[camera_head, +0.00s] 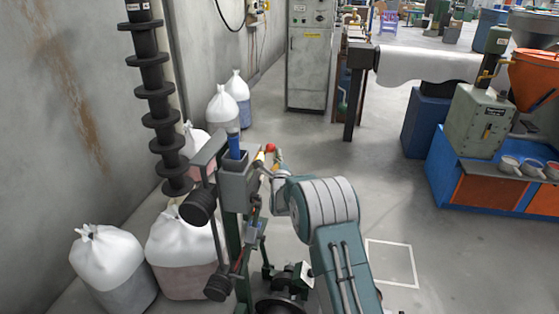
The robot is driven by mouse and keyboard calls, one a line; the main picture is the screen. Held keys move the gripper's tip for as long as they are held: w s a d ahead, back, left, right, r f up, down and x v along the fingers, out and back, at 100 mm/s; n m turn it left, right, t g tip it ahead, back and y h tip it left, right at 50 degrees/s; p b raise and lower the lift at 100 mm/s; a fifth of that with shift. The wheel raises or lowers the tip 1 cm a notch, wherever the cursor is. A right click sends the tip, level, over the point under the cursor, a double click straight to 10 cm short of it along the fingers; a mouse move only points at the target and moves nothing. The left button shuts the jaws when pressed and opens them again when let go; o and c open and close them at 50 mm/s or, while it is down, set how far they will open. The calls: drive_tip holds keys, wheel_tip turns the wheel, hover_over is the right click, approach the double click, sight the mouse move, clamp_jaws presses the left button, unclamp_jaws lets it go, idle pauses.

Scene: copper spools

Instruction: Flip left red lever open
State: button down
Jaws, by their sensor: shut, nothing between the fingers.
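A grey and dark-green machine (238,187) with a blue upright cylinder stands in the middle. A small red rounded piece (270,148) shows at its right side and looks like a lever end. Its shaft and how far it is turned cannot be made out. My arm reaches up from the bottom, and my gripper (264,171) is at its far end, shut and empty, close beside the machine, just below the red piece. Whether it touches the red piece cannot be told. The fingertips are small and partly merge with the machine.
White-topped sacks (105,268) stand at the left by the grey wall, with more behind. A black stack of discs (158,100) stands by the wall. A grey cabinet (308,65) is at the back. A blue and orange bench (490,190) is at the right. Open floor lies between.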

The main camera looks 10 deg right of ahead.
drive_tip(key=shift+w+a+r, duration=0.1)
drive_tip(key=shift+a+r, duration=0.1)
drive_tip(key=shift+r, duration=0.15)
drive_tip(key=shift+f, duration=0.1)
idle(0.5)
